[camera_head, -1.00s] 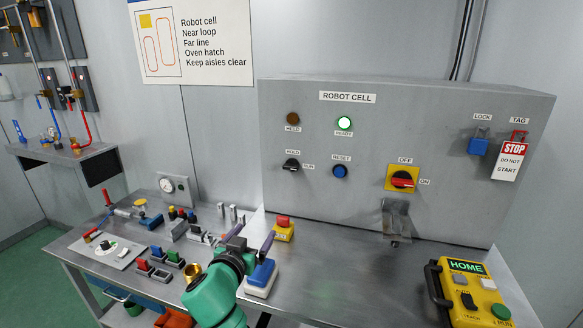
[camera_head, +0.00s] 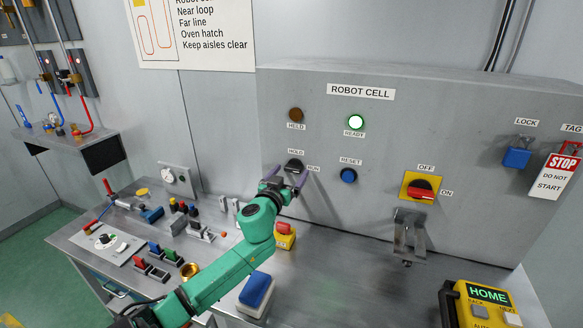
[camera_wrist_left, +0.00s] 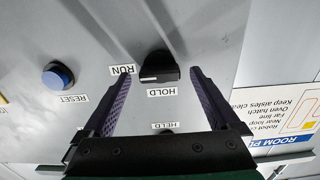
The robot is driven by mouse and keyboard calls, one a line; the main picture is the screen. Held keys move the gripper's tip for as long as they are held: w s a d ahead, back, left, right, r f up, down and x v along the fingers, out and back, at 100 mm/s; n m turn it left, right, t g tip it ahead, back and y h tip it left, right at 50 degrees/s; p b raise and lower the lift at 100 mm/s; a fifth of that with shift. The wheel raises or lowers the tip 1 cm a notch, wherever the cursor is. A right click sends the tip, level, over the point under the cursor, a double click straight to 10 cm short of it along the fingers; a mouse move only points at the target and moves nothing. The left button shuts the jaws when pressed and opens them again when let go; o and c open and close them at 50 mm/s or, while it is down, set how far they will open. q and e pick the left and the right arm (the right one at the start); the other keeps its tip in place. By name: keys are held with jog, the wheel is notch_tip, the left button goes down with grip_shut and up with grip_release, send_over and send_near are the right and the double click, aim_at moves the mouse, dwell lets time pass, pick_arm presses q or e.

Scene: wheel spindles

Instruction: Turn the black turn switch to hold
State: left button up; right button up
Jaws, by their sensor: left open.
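The black turn switch (camera_head: 294,165) is on the grey ROBOT CELL panel, with a HOLD label above it and a RUN label to its right. In the left wrist view, which is upside down, the switch (camera_wrist_left: 158,66) shows a white mark on its edge nearer the RUN label. My left gripper (camera_head: 287,175) is open in front of the panel. In the left wrist view its purple fingers lie on either side of the switch, with visible gaps. I cannot tell how far the fingertips are from the panel. My right gripper is out of view.
A blue reset button (camera_head: 348,175) sits right of the switch. A red-on-yellow rotary switch (camera_head: 421,188) is farther right. A red and yellow emergency button (camera_head: 285,235) stands on the bench below.

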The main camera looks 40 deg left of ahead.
pick_arm(q)
jog(key=shift+w+a+r, duration=0.1)
jog(key=shift+w+a, duration=0.05)
jog(key=shift+w, duration=0.3)
jog(key=shift+r, duration=0.1)
jog(key=shift+c, duration=1.2)
jog(key=c, duration=1.1)
jog(key=shift+c, duration=0.2)
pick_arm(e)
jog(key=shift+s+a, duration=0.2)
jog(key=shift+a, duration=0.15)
